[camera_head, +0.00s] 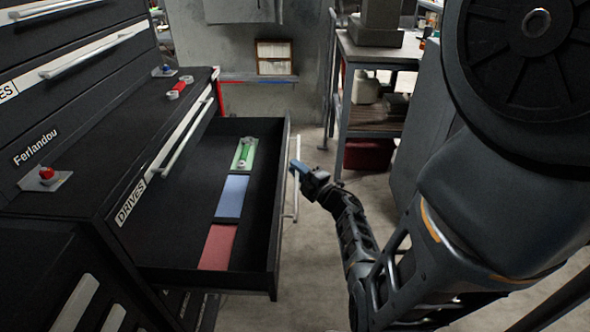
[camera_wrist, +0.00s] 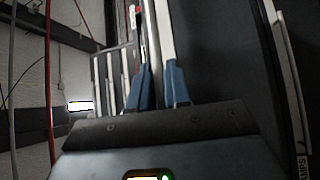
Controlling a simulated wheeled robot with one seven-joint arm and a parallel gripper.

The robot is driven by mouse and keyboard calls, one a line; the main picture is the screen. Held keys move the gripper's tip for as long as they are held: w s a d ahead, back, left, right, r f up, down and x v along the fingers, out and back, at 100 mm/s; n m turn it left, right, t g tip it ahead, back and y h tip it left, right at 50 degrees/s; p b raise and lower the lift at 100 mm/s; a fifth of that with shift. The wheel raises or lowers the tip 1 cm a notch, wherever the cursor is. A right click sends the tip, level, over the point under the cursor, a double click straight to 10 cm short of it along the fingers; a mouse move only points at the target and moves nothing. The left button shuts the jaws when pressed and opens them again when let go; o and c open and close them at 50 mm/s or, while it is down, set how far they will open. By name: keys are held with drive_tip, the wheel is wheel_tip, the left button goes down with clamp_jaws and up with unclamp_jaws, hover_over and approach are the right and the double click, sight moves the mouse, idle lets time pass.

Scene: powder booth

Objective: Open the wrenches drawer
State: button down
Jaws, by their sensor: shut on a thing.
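A black drawer (camera_head: 278,215) of the dark tool cabinet is pulled well out in the head view. Its front faces right, away from the camera, so its label is hidden. My gripper (camera_head: 297,168) is at the pale vertical-looking bar handle (camera_head: 296,196) on that front. In the wrist view, the blue fingers of my gripper (camera_wrist: 156,75) are shut on either side of the handle bar (camera_wrist: 152,35). Inside the drawer lie a green piece (camera_head: 244,153), a blue one (camera_head: 231,197) and a red one (camera_head: 218,246). No label reading wrenches is legible.
A closed drawer labelled DRIVES (camera_head: 131,203) is just above the open one. A label ending in AMPS (camera_wrist: 302,168) shows in the wrist view. A red-buttoned fixture (camera_head: 46,176) sits on the cabinet ledge. A metal workbench (camera_head: 345,105) stands behind my arm. Grey floor is clear beyond the drawer.

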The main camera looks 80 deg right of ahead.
drive_tip(key=shift+f, duration=0.1)
drive_tip(key=c, duration=1.2)
unclamp_jaws()
drive_tip(key=shift+b+v, duration=0.55)
drive_tip(key=shift+v, duration=3.35)
